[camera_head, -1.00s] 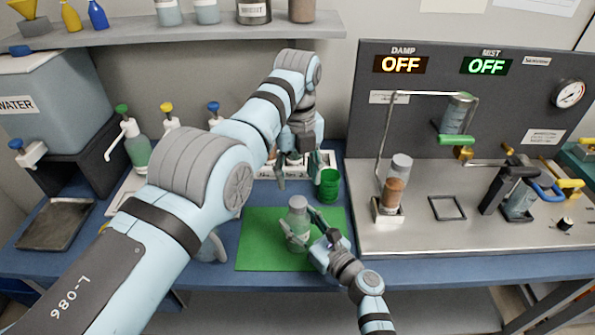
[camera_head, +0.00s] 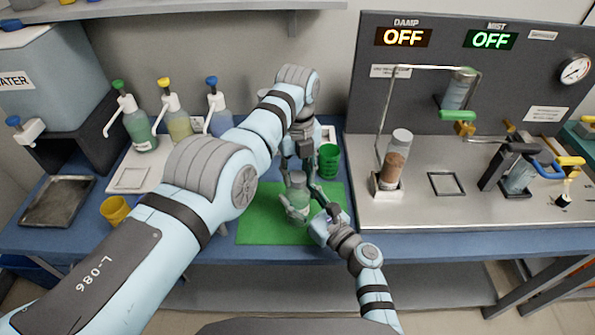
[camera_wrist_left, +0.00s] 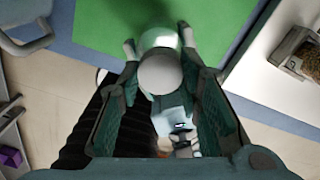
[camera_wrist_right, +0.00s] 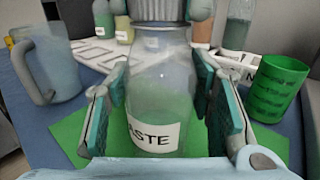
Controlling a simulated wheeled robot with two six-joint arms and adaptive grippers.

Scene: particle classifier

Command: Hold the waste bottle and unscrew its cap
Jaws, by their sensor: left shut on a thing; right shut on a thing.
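The waste bottle (camera_head: 297,208) stands upright over the green mat, clear with greenish liquid in it. Its WASTE label (camera_wrist_right: 153,137) is partly visible in the right wrist view. Its grey cap (camera_wrist_left: 160,75) is on top; the cap's ribbed side (camera_wrist_right: 158,12) shows in the right wrist view. My right gripper (camera_head: 310,214) is shut on the bottle's body from the front right. My left gripper (camera_head: 299,176) reaches down from above, shut on the cap with a finger on either side. Whether the cap has turned cannot be told.
The green mat (camera_head: 260,228) lies underneath. A green cup (camera_head: 328,160) stands close behind right, and a handled jug (camera_wrist_right: 52,72) is nearby. Pump bottles (camera_head: 178,120) stand at the back left. The metal rig (camera_head: 470,220) is at right.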

